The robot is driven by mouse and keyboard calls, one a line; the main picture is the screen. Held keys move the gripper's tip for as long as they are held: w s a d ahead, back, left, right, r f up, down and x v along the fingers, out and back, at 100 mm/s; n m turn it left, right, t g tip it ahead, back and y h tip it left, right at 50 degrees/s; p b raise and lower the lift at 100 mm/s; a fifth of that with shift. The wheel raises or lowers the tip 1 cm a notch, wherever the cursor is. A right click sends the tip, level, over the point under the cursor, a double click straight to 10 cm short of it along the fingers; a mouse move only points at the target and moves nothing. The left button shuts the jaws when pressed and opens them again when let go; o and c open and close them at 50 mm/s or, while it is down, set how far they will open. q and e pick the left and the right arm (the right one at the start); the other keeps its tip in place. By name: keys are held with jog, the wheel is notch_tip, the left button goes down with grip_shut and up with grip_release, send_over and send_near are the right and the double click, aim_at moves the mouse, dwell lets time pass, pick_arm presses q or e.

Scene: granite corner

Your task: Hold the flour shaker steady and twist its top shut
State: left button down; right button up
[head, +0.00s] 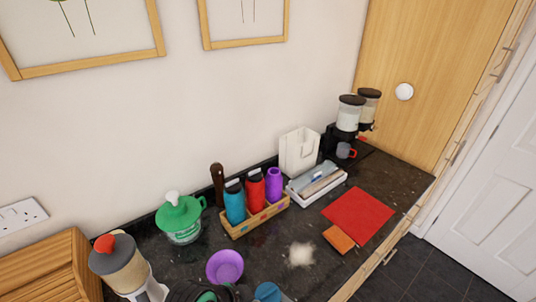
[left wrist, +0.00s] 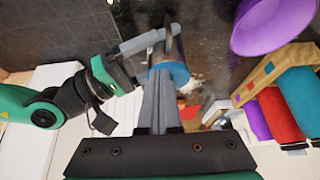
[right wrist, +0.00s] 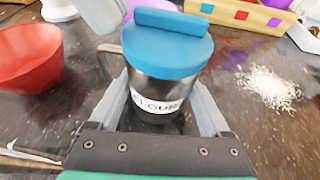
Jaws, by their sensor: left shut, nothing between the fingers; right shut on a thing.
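The flour shaker is a dark metallic cup (right wrist: 150,68) with a white FLOUR label and a side handle. Its blue top (right wrist: 165,45) has a raised bar across it and sits on the cup. In the head view the blue top (head: 268,291) is at the bottom edge, the cup mostly hidden. My right gripper (right wrist: 160,92) is shut on the cup, one finger on each side. My left gripper (left wrist: 160,72) is shut and empty, its fingertips close to the blue top (left wrist: 178,73). I cannot tell whether they touch it.
A purple bowl (head: 225,267) stands close by, with a wooden crate (head: 257,219) of bottles behind it. Spilled flour (head: 301,254), an orange sponge (head: 339,239) and a red mat (head: 358,214) lie to the right. A red bowl (right wrist: 30,58) is left in the right wrist view.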

jog(key=shift+d, duration=0.1)
pick_arm(q)
notch_tip(320, 180, up, 6)
jog(key=shift+f, duration=0.1)
pick_arm(e)
jog(key=o, duration=1.4)
jog(key=shift+c, duration=0.2)
